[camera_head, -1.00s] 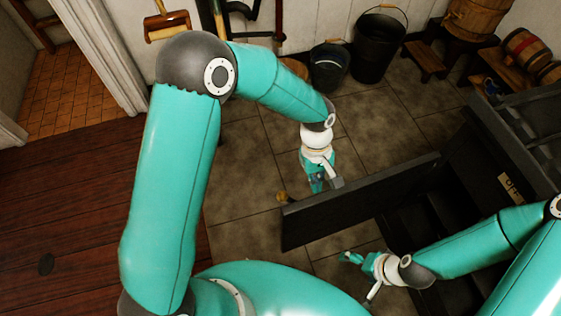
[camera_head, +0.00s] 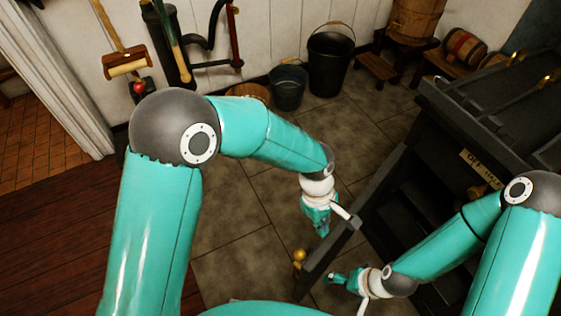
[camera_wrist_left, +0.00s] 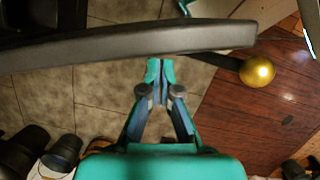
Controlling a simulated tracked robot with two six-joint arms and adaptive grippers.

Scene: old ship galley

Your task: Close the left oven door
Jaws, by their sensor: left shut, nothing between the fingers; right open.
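The left oven door (camera_head: 368,203) is a dark slab with a round golden knob (camera_head: 299,256) at its free end. It stands open, at an angle out from the dark oven (camera_head: 432,118). In the left wrist view the door (camera_wrist_left: 130,46) crosses the top as a dark bar, with the knob (camera_wrist_left: 257,72) at its right end. My left gripper (camera_head: 321,231) is shut and empty, beside the door's outer face; its fingertips (camera_wrist_left: 160,66) appear close to the door, but contact is unclear. My right gripper (camera_head: 333,278) is open on the door's inner side, near its free end.
Two dark buckets (camera_head: 330,60) (camera_head: 288,87) stand by the white wall. A small wooden stool (camera_head: 375,70) and barrels (camera_head: 464,45) are at the back right. Bare tile floor (camera_head: 235,210) lies left of the door.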

